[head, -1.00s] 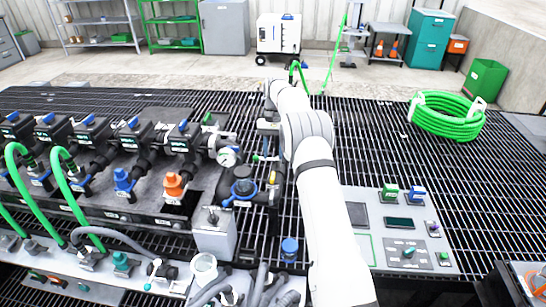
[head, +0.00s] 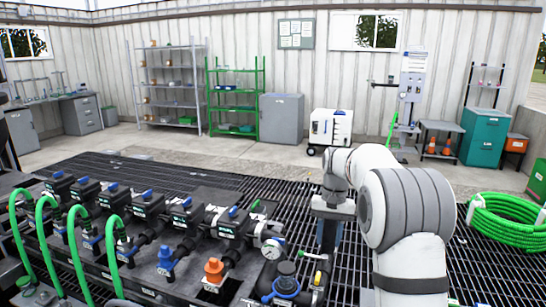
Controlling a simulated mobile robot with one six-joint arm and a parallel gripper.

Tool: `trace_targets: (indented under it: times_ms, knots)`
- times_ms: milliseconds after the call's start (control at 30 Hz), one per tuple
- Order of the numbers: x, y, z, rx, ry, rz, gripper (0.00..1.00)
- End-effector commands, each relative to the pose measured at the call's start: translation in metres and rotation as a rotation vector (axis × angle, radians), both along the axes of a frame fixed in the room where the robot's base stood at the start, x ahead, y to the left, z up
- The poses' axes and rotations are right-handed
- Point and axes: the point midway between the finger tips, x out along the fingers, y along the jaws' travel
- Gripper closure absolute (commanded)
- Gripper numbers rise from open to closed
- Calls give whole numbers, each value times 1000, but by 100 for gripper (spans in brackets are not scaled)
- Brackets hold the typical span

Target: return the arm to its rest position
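My arm (head: 405,215) rises from the lower right of the head view and bends over at a large grey joint. Its forearm folds back toward the wrist at the picture's middle right. My gripper (head: 328,238) hangs below the wrist, pointing down, above the dark grating beside the manifold's right end. It is small and partly dark against the grating, so I cannot make out its fingers or anything between them.
The valve manifold (head: 150,235) with blue handles, green hoses (head: 75,245) and a pressure gauge (head: 272,249) stands at the left and middle. A coiled green hose (head: 505,222) lies at the right. Shelves, a grey cabinet (head: 282,118) and a white wheeled unit (head: 330,128) stand along the back.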

Motion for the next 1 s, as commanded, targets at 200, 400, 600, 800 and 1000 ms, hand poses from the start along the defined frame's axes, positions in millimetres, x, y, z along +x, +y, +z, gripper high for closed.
trace_targets:
  times_ms: [200,400,600,800,1000]
  knots:
    - [-71,2,36,-14,-102,45,65]
    - [-141,3,49,-31,-193,89,65]
    - [-214,4,44,-48,-283,133,65]
    - [-277,3,24,-66,-362,174,65]
    - [-309,3,8,-76,-404,198,65]
